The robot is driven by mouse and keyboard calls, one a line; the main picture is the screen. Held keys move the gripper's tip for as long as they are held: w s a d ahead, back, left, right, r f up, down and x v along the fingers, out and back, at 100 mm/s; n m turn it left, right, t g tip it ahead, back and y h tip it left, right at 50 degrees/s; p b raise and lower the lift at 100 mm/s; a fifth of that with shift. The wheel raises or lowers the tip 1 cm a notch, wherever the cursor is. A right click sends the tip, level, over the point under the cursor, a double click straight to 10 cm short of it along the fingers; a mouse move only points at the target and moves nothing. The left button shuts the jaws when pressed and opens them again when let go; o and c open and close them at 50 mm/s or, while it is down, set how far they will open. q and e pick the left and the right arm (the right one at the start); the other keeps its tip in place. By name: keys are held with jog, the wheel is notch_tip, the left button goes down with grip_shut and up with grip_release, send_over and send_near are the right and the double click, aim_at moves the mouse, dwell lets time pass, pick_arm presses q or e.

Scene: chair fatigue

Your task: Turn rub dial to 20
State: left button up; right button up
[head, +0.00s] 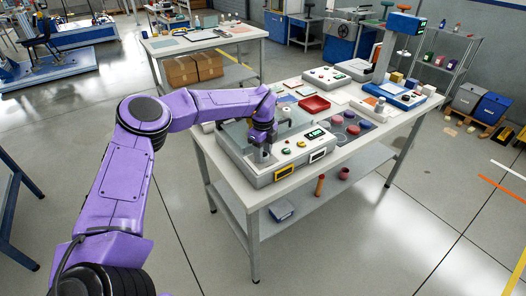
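A grey-white test machine (241,163) sits on the near left part of the white table. Its front panel carries a small green-lit display (315,134), a few small coloured buttons (301,144) and two framed windows, one yellow-edged (285,171) and one dark-edged (318,155). My purple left arm reaches in from the left, and its dark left gripper (262,154) points down at the left part of this panel. The gripper covers what lies under it, so I cannot make out the rub dial or its setting. The fingers are too small to tell open from shut. My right gripper is out of view.
A second panelled machine (328,77) stands behind. The lower shelf (300,205) holds small items. Floor in front is clear.

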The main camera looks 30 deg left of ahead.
pick_arm(q)
jog(key=c, duration=0.3)
